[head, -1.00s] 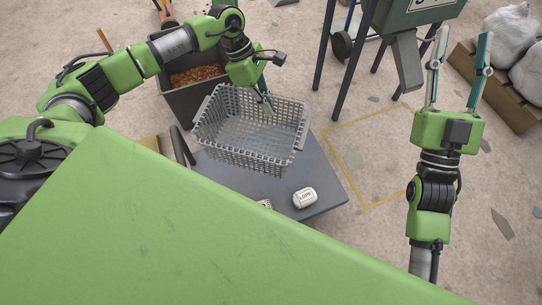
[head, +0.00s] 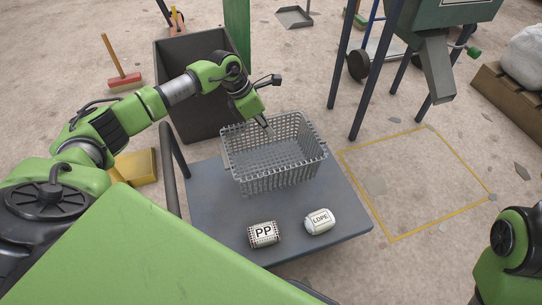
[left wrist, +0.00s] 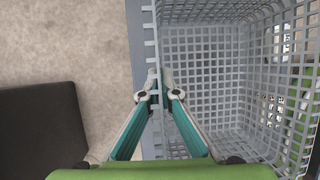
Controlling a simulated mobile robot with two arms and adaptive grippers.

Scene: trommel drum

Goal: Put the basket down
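The grey mesh basket (head: 285,178) is upright and looks empty. It is over the dark grey cart top (head: 215,215), at its back part; I cannot tell whether its base touches the top or hangs slightly above it. My left gripper (head: 268,128) is at the basket's back rim. In the left wrist view, the two teal fingers (left wrist: 160,76) close from either side on the basket's rim wall (left wrist: 151,35). My right gripper is out of view; only part of the right arm shows at the lower right.
A white LDPE block (head: 320,222) and a PP block (head: 263,235) lie on the cart's front part. A dark bin (head: 190,110) stands behind the cart. A yellow floor outline (head: 365,190) lies at right, with a legged machine (head: 435,65) behind it.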

